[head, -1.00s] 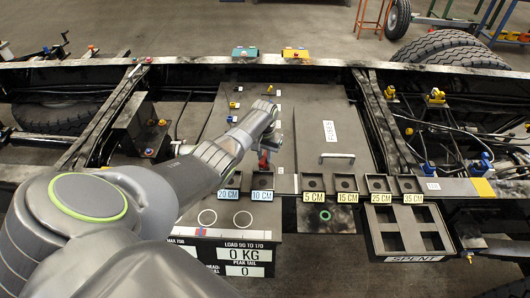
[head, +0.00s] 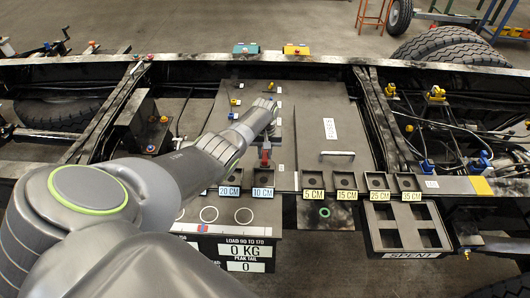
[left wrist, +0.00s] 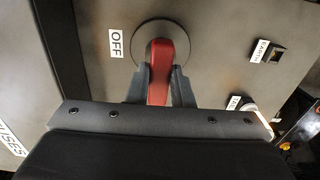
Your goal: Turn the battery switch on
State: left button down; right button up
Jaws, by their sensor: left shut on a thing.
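The battery switch is a red handle (left wrist: 160,70) on a round grey disc set in a grey panel, in the left wrist view. An OFF label (left wrist: 116,43) is at the left of the disc. My left gripper (left wrist: 154,82) is shut on the red handle, one dark finger on each side. The handle points almost straight down the picture, towards the palm. In the head view a small red part (head: 265,155) shows just beyond the labelled trays, beside my left arm, which hides much around it. My right gripper is not in view.
Other small controls, one labelled EARTH (left wrist: 261,50), sit at the right on the panel. A row of small trays, with a 10 CM label (head: 263,192), lies along the near edge. A raised handle (head: 337,154) is on the panel's right.

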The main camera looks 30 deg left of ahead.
aim_at(265, 154)
pick_arm(q)
jog(key=c, duration=1.3)
grip_release()
jog(key=shift+r, duration=0.3)
notch_tip(265, 154, up, 6)
jog(key=shift+f+p, duration=0.1)
jog(key=shift+p, duration=0.4)
notch_tip(265, 154, up, 11)
jog(key=shift+r+b, duration=0.1)
jog(key=shift+b, duration=0.95)
